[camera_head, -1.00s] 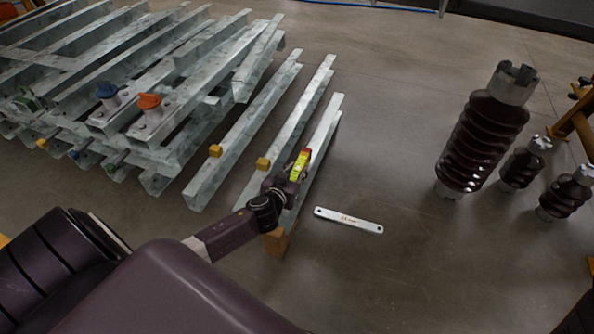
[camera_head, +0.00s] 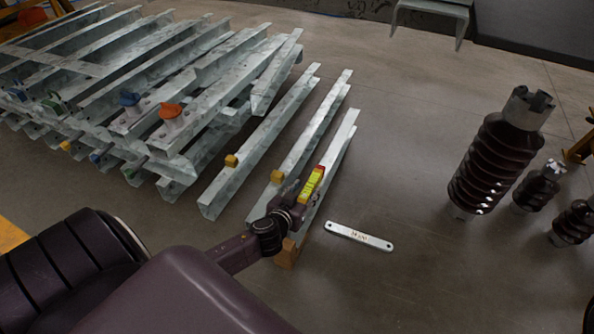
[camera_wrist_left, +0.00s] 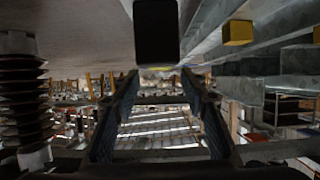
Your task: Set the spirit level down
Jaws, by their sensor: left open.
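The spirit level (camera_head: 312,184), yellow-green with a red end, appears to lie along the top of the rightmost of the separate steel beams (camera_head: 338,147), near its front end. My left gripper (camera_head: 296,198) is at the level's near end, with its arm coming from the lower left. In the left wrist view the two fingers of this gripper (camera_wrist_left: 161,112) stand apart with nothing visible between them. A black block in front of them there cannot be identified clearly. Whether a finger touches the level cannot be told. My right gripper is not in view.
Two more separate beams and a stack of galvanized beams (camera_head: 190,85) lie to the left. A white labelled flat bar (camera_head: 359,236) lies on the floor to the right. Brown ribbed insulators (camera_head: 497,155) stand farther right. Floor between beams and insulators is otherwise clear.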

